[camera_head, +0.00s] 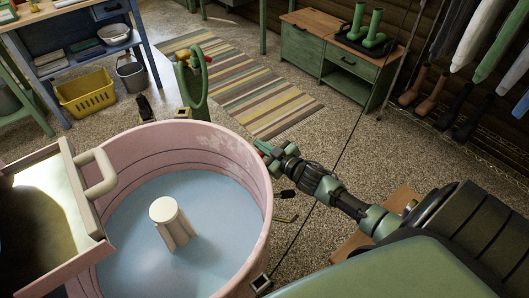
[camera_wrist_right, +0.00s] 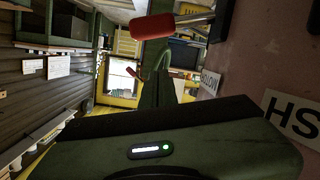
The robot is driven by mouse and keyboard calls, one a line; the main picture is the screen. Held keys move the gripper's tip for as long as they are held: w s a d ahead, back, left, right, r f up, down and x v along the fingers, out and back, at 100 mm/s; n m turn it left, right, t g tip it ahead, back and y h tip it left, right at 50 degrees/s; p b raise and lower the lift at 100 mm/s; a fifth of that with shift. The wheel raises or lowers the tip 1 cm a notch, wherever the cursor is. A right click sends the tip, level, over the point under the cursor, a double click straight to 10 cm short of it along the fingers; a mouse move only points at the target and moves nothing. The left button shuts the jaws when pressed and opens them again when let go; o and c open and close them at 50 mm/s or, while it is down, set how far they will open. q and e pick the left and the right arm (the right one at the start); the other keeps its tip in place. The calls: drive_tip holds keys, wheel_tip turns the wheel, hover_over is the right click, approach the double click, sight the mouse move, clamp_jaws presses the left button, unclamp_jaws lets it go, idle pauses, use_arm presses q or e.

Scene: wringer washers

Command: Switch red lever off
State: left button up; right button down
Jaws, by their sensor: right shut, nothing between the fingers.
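A red lever grip (camera_wrist_right: 170,26) on a metal rod shows at the top of the right wrist view, beside the pink side of the washer. My right gripper (camera_wrist_right: 162,62) is shut and empty just below the grip in that picture; I cannot tell whether they touch. In the head view, my right gripper (camera_head: 273,154) reaches the outer right side of the pink washer tub (camera_head: 207,142), where a bit of red shows at its tip. The lever is mostly hidden there. My left gripper is not in view.
Labels reading "SLOW" (camera_wrist_right: 210,82) and "HS" (camera_wrist_right: 292,117) are on the washer's side. The tub holds a pale agitator (camera_head: 171,222). A wringer lid (camera_head: 45,212) is at left. A striped rug (camera_head: 235,85), yellow basket (camera_head: 86,93) and green cabinet (camera_head: 325,65) stand behind.

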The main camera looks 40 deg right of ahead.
drive_tip(key=shift+s+d+f, duration=0.1)
drive_tip(key=shift+d+f, duration=0.2)
drive_tip(key=shift+f, duration=0.55)
drive_tip(key=shift+s+d+f, duration=0.1)
drive_tip(key=shift+d+f, duration=0.15)
drive_tip(key=shift+f, duration=0.6)
